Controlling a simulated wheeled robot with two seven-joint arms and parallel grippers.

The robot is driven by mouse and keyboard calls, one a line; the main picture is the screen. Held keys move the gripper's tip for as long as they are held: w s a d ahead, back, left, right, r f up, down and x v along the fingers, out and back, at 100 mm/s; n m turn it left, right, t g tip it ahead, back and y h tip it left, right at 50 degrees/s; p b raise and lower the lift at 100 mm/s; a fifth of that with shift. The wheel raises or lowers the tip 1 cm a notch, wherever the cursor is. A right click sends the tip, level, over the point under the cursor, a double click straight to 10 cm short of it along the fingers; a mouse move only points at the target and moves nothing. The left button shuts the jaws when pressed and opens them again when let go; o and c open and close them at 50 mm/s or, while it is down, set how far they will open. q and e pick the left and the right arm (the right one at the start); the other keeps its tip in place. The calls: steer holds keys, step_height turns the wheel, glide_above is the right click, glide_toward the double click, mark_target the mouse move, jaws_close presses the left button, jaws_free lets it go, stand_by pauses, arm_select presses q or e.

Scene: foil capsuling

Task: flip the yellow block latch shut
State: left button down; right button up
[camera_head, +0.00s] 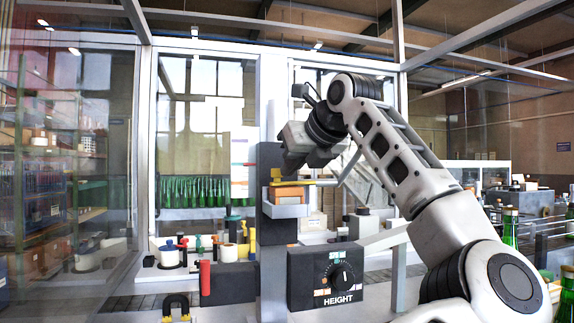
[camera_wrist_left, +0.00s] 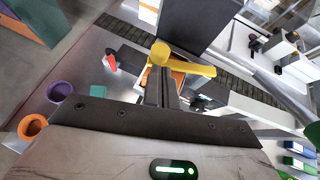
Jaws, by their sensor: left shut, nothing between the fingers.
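The yellow latch (camera_head: 312,182) lies as a near-level bar on top of the pale block on the dark column, with its free end out to the right. In the left wrist view the yellow latch (camera_wrist_left: 190,64) runs to the right from a round knob end, above an orange part (camera_wrist_left: 178,79). My right gripper is not in view.
A red-handled post (camera_head: 205,277) and a black horseshoe-shaped part (camera_head: 176,303) are to the left. Green bottles (camera_head: 510,228) stand at the right. Open air surrounds the latch's left side.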

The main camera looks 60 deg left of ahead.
arm_select(q)
steer(key=s+d+f+b+v, duration=0.1)
steer(key=v, duration=1.2)
steer(key=shift+d+f, duration=0.2)
steer(key=shift+d, duration=0.1)
